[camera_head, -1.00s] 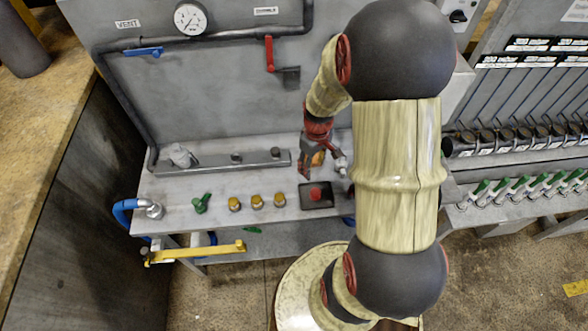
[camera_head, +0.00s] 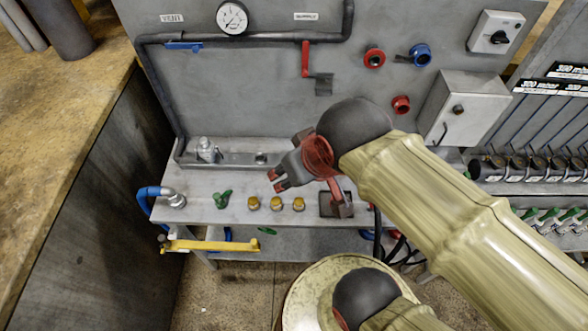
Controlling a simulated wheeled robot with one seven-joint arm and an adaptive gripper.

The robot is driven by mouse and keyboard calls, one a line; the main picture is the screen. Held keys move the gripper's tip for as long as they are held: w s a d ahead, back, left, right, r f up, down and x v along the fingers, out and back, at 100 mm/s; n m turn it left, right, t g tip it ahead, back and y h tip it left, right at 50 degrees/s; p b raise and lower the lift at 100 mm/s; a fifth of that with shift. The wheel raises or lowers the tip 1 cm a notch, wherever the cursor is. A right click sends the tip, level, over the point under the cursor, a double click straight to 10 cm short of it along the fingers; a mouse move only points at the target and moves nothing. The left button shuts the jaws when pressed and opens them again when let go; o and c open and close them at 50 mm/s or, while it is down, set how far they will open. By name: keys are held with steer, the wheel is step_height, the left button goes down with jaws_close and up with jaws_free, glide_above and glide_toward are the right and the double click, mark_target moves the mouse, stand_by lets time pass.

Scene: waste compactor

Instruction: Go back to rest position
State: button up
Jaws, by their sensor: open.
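My gripper (camera_head: 274,181) is open and empty. It hangs above the grey workbench (camera_head: 235,208), with its fingers pointing left. It is near the metal rail at the bench's back and above the row of brass fittings (camera_head: 276,204). My bamboo-patterned arm reaches in from the lower right, with a dark round joint just behind the gripper. A dark square box (camera_head: 326,208) on the bench is partly hidden by a red part of my wrist.
A grey panel with a gauge (camera_head: 232,17), blue lever (camera_head: 183,47) and red lever (camera_head: 305,60) stands behind. A grey electrical box (camera_head: 466,108) is at right. A green valve (camera_head: 222,199) and yellow bar (camera_head: 212,246) are at the front left. A wooden counter (camera_head: 62,85) borders the left.

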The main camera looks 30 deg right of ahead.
step_height(320, 180, down, 14)
steer(key=b, duration=1.4)
